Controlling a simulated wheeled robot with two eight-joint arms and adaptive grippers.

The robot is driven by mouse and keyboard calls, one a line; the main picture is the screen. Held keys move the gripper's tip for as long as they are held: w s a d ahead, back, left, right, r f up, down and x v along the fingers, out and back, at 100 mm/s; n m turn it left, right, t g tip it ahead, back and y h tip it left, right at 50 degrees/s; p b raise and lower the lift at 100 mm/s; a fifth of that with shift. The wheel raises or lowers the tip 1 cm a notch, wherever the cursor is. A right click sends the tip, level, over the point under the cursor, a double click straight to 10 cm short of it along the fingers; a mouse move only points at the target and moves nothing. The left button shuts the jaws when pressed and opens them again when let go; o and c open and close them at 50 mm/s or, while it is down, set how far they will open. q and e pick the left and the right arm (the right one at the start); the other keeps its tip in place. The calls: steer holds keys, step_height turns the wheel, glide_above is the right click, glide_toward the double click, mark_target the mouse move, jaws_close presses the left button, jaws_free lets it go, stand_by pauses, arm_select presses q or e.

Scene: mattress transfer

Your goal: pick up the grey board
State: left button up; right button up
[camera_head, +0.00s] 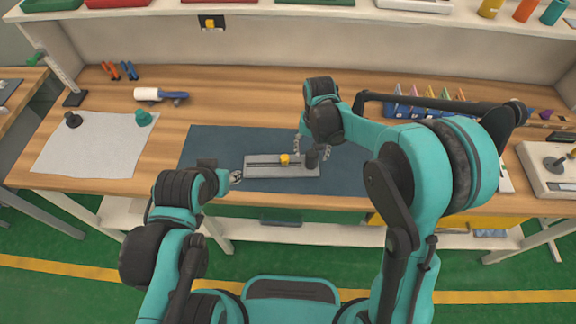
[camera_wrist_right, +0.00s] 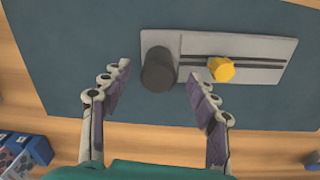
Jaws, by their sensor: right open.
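The grey board (camera_head: 283,172) lies flat on the dark blue mat (camera_head: 215,140) in the middle of the table. It carries a dark slot, a yellow knob (camera_head: 284,159) and a black cylinder (camera_head: 312,158) at its right end. In the right wrist view the board (camera_wrist_right: 275,50) has the knob (camera_wrist_right: 222,69) and cylinder (camera_wrist_right: 158,70). My right gripper (camera_head: 311,149) is open above the cylinder end; its fingers (camera_wrist_right: 158,82) are spread, with the cylinder between and beyond them. My left gripper (camera_head: 236,177) is just left of the board, small and partly hidden by its wrist.
A white sheet (camera_head: 92,150) with a black and a teal knob lies at the left. A blue rack of coloured pieces (camera_head: 415,108) stands behind my right arm. A white-and-blue tool (camera_head: 160,95) lies at the back left. The mat left of the board is mostly free.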

step_height(320, 180, down, 4)
steer(key=shift+s+r+b, duration=0.1)
steer(key=shift+s+b, duration=0.05)
steer(key=shift+b, duration=0.35)
jaws_close()
steer(key=shift+r, duration=0.2)
step_height(320, 180, up, 4)
steer(key=shift+s+d+r+p, duration=0.15)
steer(key=shift+r+p, duration=0.1)
steer(key=shift+p, duration=0.7)
steer(key=s+d+r+p, duration=0.2)
steer(key=s+d+r, duration=0.4)
steer(key=d, duration=0.3)
steer(key=shift+s+d+r, duration=0.15)
steer(key=shift+s+d, duration=0.05)
steer(key=shift+s, duration=0.1)
